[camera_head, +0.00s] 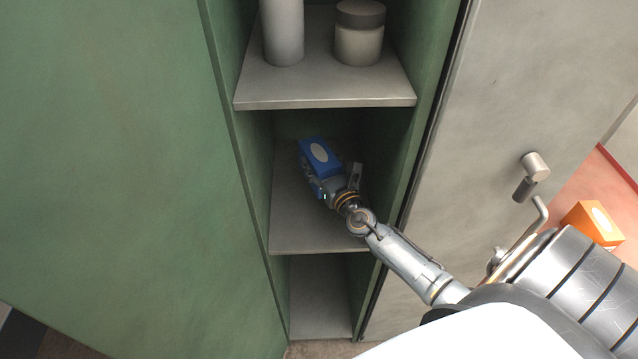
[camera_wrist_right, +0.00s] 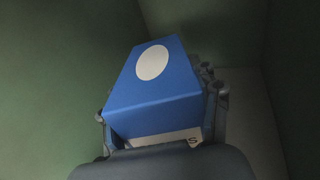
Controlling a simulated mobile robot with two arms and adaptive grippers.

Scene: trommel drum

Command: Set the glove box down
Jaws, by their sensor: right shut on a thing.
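The glove box (camera_head: 318,156) is blue with a pale oval on its top. My right gripper (camera_head: 331,184) is shut on it, inside the middle compartment of the green cabinet. In the right wrist view the glove box (camera_wrist_right: 155,85) sits between the fingers of my right gripper (camera_wrist_right: 162,115), with a pale strip on its near face. The middle shelf (camera_head: 300,235) is grey and lies below the box. I cannot tell whether the box touches the shelf. My left gripper is not in view.
The upper shelf (camera_head: 325,94) holds a pale cylinder (camera_head: 284,35) and a lidded jar (camera_head: 359,45). A green cabinet panel (camera_head: 110,150) fills the left. A grey door (camera_head: 490,120) with a handle stands at right. An orange box (camera_head: 594,222) lies farther right. The shelf's front is clear.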

